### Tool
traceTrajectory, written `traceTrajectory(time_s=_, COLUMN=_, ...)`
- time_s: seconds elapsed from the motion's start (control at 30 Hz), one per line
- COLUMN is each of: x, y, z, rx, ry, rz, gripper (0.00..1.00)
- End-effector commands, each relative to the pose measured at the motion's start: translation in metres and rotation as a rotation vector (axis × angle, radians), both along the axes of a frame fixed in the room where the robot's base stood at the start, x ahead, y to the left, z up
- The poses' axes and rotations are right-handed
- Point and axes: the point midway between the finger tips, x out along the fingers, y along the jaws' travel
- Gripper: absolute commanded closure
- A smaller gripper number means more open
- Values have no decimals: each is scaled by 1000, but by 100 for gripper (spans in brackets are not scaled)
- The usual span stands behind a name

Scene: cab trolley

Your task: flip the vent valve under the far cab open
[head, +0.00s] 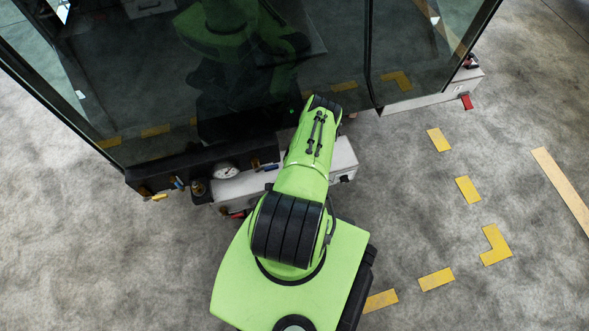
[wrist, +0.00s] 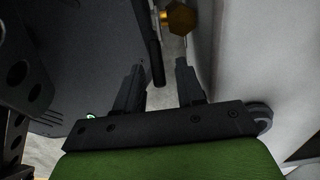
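In the wrist view my gripper (wrist: 160,66) is open, its two dark fingers apart. A thin dark bar (wrist: 156,50) stands between and just beyond the fingertips; I cannot tell whether it touches them. A brass hex fitting (wrist: 179,18) sits just past it, beside a pale wall. I cannot tell for certain whether the bar is the vent valve's handle. In the head view the glazed cab (head: 270,60) fills the top, and my green arm reaches to its lower edge. My gripper is hidden there behind the arm.
Along the cab's lower edge are a round gauge (head: 226,171), a yellow handle (head: 159,197), a blue handle (head: 178,183) and a red handle (head: 237,214). Another red part (head: 466,101) is at the right corner. The grey floor (head: 530,90) at right is open, with yellow tape marks.

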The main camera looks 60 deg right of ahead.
Motion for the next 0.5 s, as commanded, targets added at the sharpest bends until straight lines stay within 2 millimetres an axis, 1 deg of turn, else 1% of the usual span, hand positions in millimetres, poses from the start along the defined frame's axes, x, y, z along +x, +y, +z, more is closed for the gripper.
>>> traceTrajectory(time_s=0.07, x=0, y=0, z=1, rx=0, ry=0, rz=0, gripper=62)
traceTrajectory(time_s=0.1, x=0, y=0, z=1, rx=0, ry=0, rz=0, gripper=63)
traceTrajectory(time_s=0.33, x=0, y=0, z=1, rx=0, ry=0, rz=0, gripper=98)
traceTrajectory(time_s=0.37, x=0, y=0, z=1, rx=0, ry=0, rz=0, gripper=100)
traceTrajectory(time_s=0.5, x=0, y=0, z=1, rx=0, ry=0, rz=0, gripper=100)
